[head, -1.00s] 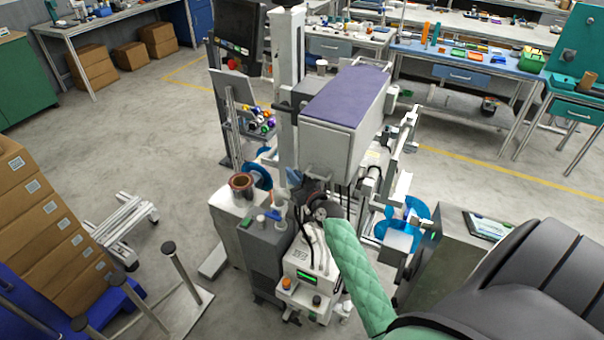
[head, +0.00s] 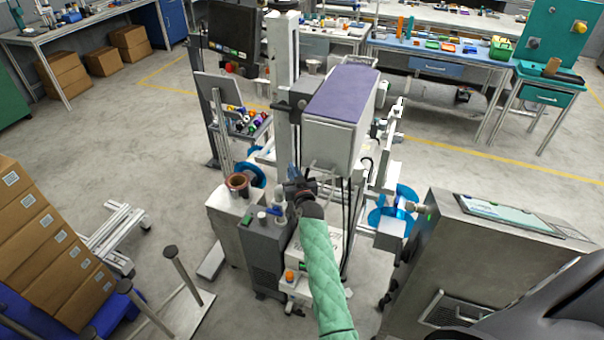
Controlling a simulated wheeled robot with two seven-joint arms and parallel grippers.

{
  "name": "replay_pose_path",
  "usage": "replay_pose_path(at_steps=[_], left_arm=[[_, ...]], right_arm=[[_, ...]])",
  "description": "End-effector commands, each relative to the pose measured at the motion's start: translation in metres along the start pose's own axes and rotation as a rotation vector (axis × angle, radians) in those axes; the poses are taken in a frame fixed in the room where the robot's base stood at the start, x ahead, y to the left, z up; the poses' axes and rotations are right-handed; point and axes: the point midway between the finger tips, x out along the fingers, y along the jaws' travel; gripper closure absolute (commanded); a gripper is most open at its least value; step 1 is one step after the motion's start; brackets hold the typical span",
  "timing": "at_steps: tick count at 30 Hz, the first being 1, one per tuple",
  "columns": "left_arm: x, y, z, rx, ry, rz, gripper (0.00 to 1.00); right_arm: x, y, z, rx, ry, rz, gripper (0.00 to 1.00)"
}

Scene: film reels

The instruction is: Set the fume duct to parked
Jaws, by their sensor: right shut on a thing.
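The machine stands in the middle of the head view, with a pale box with a purple top (head: 340,92) on its white column (head: 284,85). I cannot single out the fume duct with certainty among its parts. My right gripper (head: 298,186), at the end of the green quilted sleeve, is at the machine's front, left of and below the box. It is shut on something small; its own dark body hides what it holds. A small blue piece (head: 294,172) shows right at its tips. My left gripper is not in view.
A dark grey unit (head: 262,245) and a brown pot (head: 238,184) are left of my right gripper. A grey cabinet with a screen (head: 490,265) stands close on the right. Stacked cartons (head: 45,235) and metal posts (head: 180,268) are at left.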

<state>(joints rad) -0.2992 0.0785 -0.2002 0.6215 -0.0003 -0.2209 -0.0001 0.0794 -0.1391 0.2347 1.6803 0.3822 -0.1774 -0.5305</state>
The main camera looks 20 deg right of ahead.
Motion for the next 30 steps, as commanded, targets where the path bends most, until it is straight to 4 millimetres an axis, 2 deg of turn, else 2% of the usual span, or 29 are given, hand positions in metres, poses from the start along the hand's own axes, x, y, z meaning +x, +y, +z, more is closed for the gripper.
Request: replay_pose_path(at_steps=[14,15,18,26,30], left_arm=[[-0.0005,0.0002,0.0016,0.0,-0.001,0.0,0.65],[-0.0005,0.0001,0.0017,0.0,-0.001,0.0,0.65],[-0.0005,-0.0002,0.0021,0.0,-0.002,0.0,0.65],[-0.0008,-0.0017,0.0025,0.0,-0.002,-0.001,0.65],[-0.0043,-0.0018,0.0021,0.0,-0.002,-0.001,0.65]], right_arm=[[0.001,-0.0041,0.0003,0.0,0.0,0.002,1.0],[0.001,-0.0041,0.0003,0.0,0.0,0.002,0.8],[0.001,-0.0039,0.0003,0.0,0.0,0.002,0.64],[0.0006,-0.0035,0.0002,0.0,0.0,0.003,0.64],[-0.006,-0.0035,-0.0009,-0.001,-0.001,0.003,0.64]])
